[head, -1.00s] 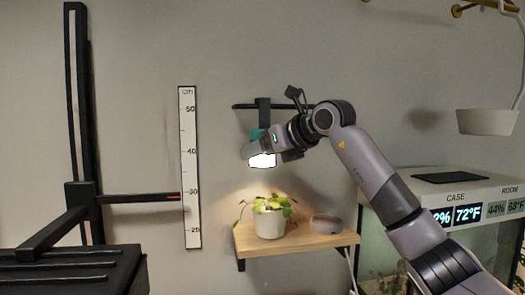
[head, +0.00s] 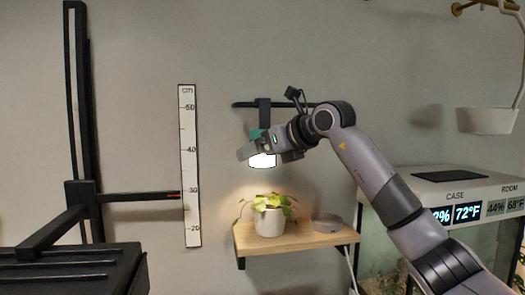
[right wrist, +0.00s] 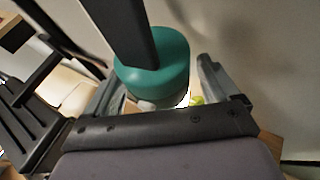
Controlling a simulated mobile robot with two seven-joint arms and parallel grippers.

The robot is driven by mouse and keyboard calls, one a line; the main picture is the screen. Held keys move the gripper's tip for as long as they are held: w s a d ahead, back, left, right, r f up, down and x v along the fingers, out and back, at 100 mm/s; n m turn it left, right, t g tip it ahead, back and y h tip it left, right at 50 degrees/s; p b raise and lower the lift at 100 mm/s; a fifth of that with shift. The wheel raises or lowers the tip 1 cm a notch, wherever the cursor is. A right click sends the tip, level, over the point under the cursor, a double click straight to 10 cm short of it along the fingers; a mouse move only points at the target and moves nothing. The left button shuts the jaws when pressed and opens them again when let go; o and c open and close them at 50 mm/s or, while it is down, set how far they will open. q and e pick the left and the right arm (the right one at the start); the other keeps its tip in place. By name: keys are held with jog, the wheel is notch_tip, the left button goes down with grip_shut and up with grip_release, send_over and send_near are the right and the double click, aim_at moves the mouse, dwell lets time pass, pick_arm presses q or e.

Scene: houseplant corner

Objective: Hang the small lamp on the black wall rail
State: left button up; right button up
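The small lamp has a teal body (head: 256,134), a glowing white underside (head: 262,161) and a flat black upright hanger (head: 264,114). The hanger's top reaches just over the black wall rail (head: 243,105) and appears to hang on it. My right gripper (head: 258,150) is at the lamp's body, coming from the right. In the right wrist view the teal body (right wrist: 155,75) sits between the two fingers, with a clear gap to the right finger (right wrist: 212,80). The gripper looks open around the lamp. My left gripper is out of view.
A wooden shelf (head: 295,241) below the lamp holds a potted plant (head: 270,221) and a grey round object (head: 327,222). A ruler (head: 190,166) stands on the wall to the left, beside a black post (head: 77,120). A glass case (head: 458,187) stands right.

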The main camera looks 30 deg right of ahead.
jog(key=b+v, duration=0.1)
jog(key=v, duration=0.6)
dwell(0.4)
